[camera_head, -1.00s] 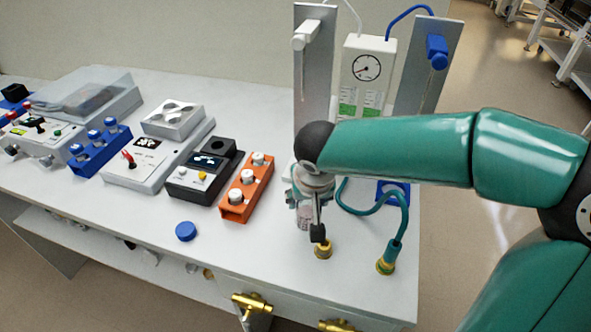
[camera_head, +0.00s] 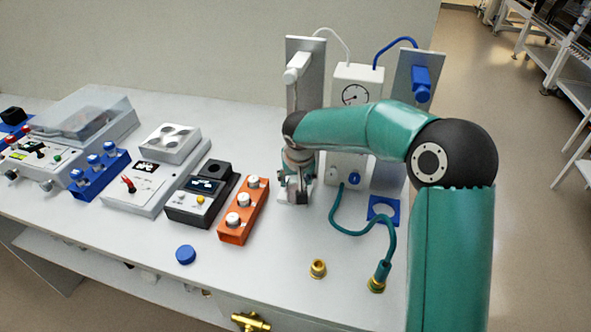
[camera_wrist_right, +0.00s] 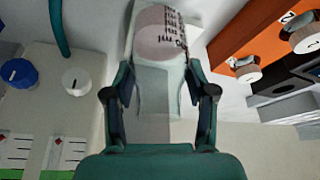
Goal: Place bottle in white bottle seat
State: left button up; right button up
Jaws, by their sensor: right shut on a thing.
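The bottle (camera_wrist_right: 158,80) is a pale, clear vessel with dark print; in the right wrist view it sits between the fingers of my right gripper (camera_wrist_right: 162,92), which is shut on it. In the head view, my right gripper (camera_head: 295,182) points down close to the bench, in front of the white-nozzle stand (camera_head: 305,85). The white bottle seat (camera_head: 292,199) shows partly below the gripper. The gripper hides most of the bottle and seat, so I cannot tell whether the bottle touches the seat. A blue seat (camera_head: 392,219) with a round opening lies to the right. My left gripper is not in view.
A white gauge box (camera_head: 355,92) stands behind my right arm. An orange block (camera_head: 234,228) with white knobs is left of the gripper. A teal hose (camera_head: 346,231), brass fitting (camera_head: 317,268) and blue cap (camera_head: 185,254) are nearer the front.

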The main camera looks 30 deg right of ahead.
jog(key=w, duration=0.1)
jog(key=w+d+p, duration=0.1)
jog(key=shift+w+d+r, duration=0.1)
jog(key=shift+w+d, duration=0.15)
jog(key=shift+w, duration=0.15)
jog(key=shift+w+d+f+p, duration=0.1)
jog(key=shift+w+f+p, duration=0.1)
jog(key=shift+w+p, duration=0.1)
jog(key=shift+s+f, duration=0.3)
jog(key=shift+f, duration=0.3)
grip_shut()
jog(key=shift+f, duration=0.25)
jog(key=o, duration=1.1)
grip_release()
jog(key=shift+o, duration=1.4)
jog(key=shift+w, duration=0.15)
jog(key=shift+r, duration=0.1)
jog(key=shift+r, duration=0.1)
